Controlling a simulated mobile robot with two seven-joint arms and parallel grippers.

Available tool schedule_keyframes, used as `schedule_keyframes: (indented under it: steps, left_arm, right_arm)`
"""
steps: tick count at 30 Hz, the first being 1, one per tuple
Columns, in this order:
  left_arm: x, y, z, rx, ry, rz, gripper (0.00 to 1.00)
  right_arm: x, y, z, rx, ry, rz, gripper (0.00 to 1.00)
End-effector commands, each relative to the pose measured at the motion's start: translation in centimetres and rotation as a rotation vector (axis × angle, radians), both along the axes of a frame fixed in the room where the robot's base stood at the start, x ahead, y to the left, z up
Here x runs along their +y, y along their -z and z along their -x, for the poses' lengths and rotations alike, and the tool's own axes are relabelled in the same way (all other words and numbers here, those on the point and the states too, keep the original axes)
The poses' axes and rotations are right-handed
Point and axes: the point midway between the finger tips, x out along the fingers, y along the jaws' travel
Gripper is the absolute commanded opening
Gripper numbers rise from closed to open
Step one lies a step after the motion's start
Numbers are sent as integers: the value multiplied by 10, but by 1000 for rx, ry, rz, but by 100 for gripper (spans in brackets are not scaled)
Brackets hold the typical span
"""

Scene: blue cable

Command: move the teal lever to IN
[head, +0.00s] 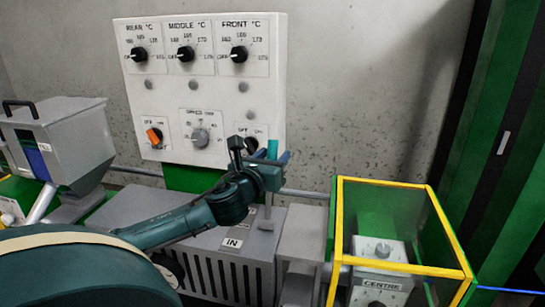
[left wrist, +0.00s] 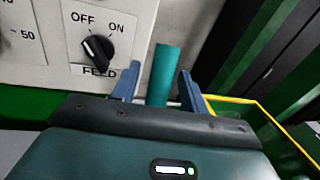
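The teal lever (head: 272,149) stands upright on a grey shaft above the grey machine housing (head: 215,238). A white IN label (head: 233,243) is on the housing, to the left of and below the shaft. My left gripper (head: 274,157) is at the lever's teal grip and partly hides it. In the left wrist view the teal lever (left wrist: 163,75) stands between the two blue fingers of my left gripper (left wrist: 160,80), with gaps showing on both sides. The fingers are open. My right gripper is in neither view.
A white control panel (head: 200,85) with several knobs is on the wall behind. A yellow-framed guard (head: 400,184) stands to the right over a box labelled CENTRE (head: 381,285). A grey hopper (head: 70,135) is at the left.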

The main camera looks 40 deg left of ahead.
Motion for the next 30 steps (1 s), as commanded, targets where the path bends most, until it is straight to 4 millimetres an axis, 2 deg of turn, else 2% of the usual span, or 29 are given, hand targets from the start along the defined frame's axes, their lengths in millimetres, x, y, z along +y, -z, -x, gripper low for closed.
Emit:
schedule_keyframes:
  steps: [2, 16, 30]
  left_arm:
    - [0, 0, 0, 0, 0, 0, 38]
    - [0, 0, 0, 0, 0, 0, 0]
    - [0, 1, 1, -20, 1, -11, 0]
  right_arm:
    - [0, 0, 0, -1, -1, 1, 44]
    - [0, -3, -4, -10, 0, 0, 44]
    - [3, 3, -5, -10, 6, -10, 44]
